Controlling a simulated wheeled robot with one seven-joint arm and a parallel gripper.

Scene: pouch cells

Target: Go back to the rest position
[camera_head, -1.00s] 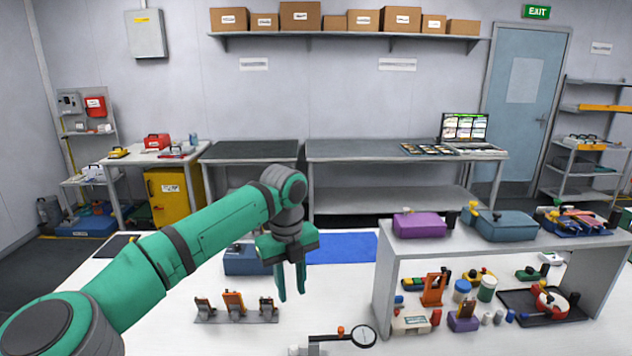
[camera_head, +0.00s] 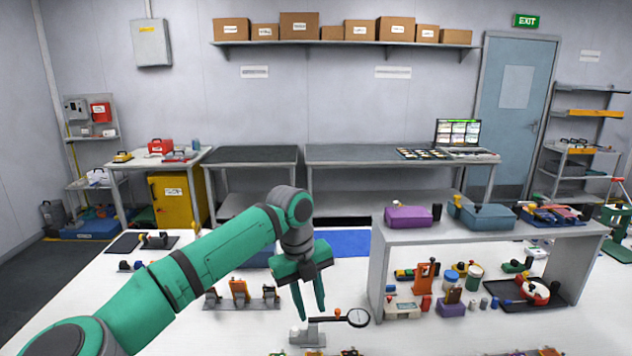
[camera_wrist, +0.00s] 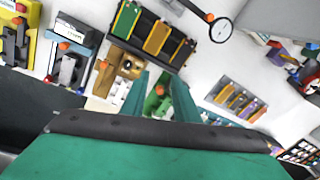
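My gripper (camera_head: 309,305) hangs from my green arm over the white table, fingers pointing down. Its two green fingers stand apart; it also shows in the wrist view (camera_wrist: 158,95), with a gap between the fingers. No held object is seen. A small green thing shows in that gap, seemingly lower down. The fingertips appear close to a stand with a round dial (camera_head: 357,317) in the head view; the depth between them is hard to tell.
A grey shelf bench (camera_head: 480,233) stands right of my gripper, with a purple case (camera_head: 408,216) on top and several tools below. A rack with several small clamps (camera_head: 240,301) is left of the fingers. A blue mat (camera_head: 347,242) lies behind.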

